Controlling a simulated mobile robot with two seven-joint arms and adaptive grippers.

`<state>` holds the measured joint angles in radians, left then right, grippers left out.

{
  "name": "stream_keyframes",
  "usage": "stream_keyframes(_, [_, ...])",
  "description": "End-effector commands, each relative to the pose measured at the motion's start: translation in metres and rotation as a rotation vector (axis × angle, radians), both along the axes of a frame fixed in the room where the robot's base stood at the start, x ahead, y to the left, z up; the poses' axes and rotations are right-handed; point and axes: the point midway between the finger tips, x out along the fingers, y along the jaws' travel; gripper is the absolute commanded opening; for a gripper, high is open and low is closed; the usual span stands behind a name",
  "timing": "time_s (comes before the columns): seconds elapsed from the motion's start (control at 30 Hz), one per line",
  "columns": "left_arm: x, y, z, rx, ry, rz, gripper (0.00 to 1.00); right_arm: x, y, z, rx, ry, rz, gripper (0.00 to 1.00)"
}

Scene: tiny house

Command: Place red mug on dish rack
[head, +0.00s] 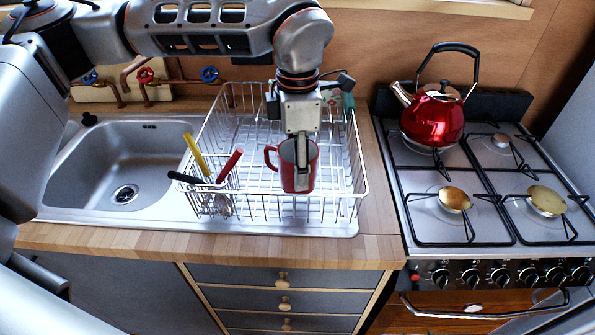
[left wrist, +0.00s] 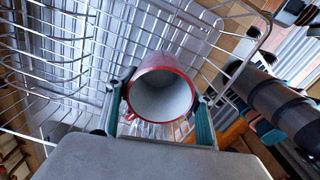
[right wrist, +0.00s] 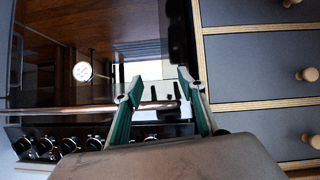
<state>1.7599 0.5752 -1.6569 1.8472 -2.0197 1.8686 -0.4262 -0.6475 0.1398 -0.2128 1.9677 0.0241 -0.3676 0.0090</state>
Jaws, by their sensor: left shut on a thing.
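The red mug (head: 288,168) with a pale inside is upright over the front right part of the wire dish rack (head: 355,165). My left gripper (head: 302,160) comes down from above and is shut on the mug's wall or body. In the left wrist view the mug (left wrist: 160,92) sits between the two fingers (left wrist: 160,112), its opening facing the camera, with rack wires (left wrist: 60,50) around it. I cannot tell whether its base touches the rack floor. My right gripper (right wrist: 158,95) is open and empty in the right wrist view, in front of the oven door.
A cutlery holder (head: 210,200) with yellow, red and black handles stands at the rack's front left. The sink (head: 120,165) is to the left. A red kettle (head: 432,118) stands on the stove (head: 480,180) at right. Drawers (right wrist: 260,60) lie beside my right gripper.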

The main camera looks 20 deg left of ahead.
Motion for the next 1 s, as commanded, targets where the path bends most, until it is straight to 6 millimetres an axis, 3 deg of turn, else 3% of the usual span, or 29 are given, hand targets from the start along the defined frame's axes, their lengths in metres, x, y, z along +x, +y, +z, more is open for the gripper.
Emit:
stream_keyframes(0.17, [0.0,0.0,-0.025,0.0,0.002,0.0,0.23,-0.001,0.0,-0.001,-0.001,0.002,0.0,0.4])
stream_keyframes(0.57, [0.0,0.0,-0.031,0.0,0.0,0.0,0.23,-0.003,-0.001,-0.008,-0.002,0.011,0.0,0.4])
stream_keyframes(0.6, [0.0,0.0,-0.03,0.0,0.0,0.0,0.63,-0.003,-0.001,-0.007,-0.002,0.011,0.0,0.4])
stream_keyframes(0.63, [0.0,0.0,-0.03,0.0,0.0,0.0,0.69,-0.003,-0.001,-0.007,-0.002,0.011,0.0,0.4])
stream_keyframes(1.0, [0.0,0.0,-0.028,0.0,0.0,0.0,0.69,-0.002,-0.001,-0.004,-0.002,0.007,0.0,0.4])
